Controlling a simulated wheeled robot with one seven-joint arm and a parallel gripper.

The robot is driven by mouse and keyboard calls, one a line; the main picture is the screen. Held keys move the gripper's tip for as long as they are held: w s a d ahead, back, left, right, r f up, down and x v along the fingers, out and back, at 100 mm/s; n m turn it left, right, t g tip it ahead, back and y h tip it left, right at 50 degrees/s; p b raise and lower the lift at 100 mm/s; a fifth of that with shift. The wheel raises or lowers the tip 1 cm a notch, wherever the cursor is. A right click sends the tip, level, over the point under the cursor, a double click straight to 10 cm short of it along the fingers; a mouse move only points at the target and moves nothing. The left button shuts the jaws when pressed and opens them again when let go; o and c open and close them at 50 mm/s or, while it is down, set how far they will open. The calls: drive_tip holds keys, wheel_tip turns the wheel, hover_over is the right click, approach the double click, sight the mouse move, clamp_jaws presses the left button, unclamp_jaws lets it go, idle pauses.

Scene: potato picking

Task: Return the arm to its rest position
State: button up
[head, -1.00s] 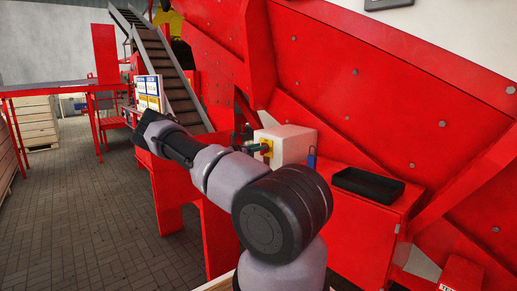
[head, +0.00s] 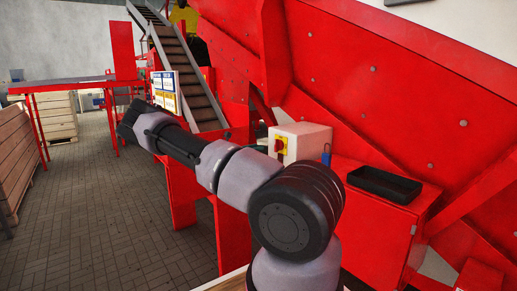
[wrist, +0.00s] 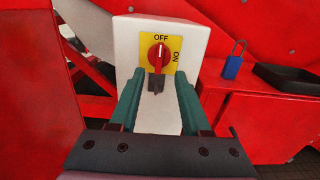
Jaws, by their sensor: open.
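My gripper (wrist: 158,88) shows in the wrist view with its two teal fingers apart and nothing between them. It faces a white switch box (wrist: 124,45) with a yellow plate and a red rotary knob (wrist: 158,56). The knob stands upright, in line with the OFF mark. The fingertips appear apart from the knob. In the head view my bent arm spans the middle, and the same switch box (head: 305,137) stands behind it. My gripper's fingers cannot be made out there.
A blue padlock (head: 326,154) and a black tray (head: 385,184) are right of the box, on a red cabinet (head: 375,232). Red machine panels fill the right. A conveyor (head: 184,68) rises behind my arm. Wooden crates (head: 14,160) stand at left; the paved floor (head: 105,215) between is clear.

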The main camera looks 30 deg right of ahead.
idle(0.4)
drive_tip(key=s+r+m+g+y, duration=0.25)
drive_tip(key=s+m+y, duration=0.25)
drive_tip(key=s+m, duration=0.25)
drive_tip(key=s+a+r+m+t+y, duration=0.2)
drive_tip(key=s+a+r+m+y, duration=0.3)
drive_tip(key=s+a+r, duration=0.3)
drive_tip(key=s+a+r+m+t+y, duration=0.3)
drive_tip(key=s+a+r+m+y, duration=0.2)
drive_tip(key=s+a, duration=0.7)
drive_tip(key=s+a+r+m+t+y, duration=0.3)
drive_tip(key=s+a+r+m+y, duration=0.2)
drive_tip(key=s+a+r, duration=0.5)
drive_tip(key=a, duration=0.4)
drive_tip(key=shift+s+a+r+m, duration=0.25)
drive_tip(key=shift+a+r+m, duration=0.05)
drive_tip(key=shift+a+m, duration=0.05)
drive_tip(key=shift+t, duration=0.25)
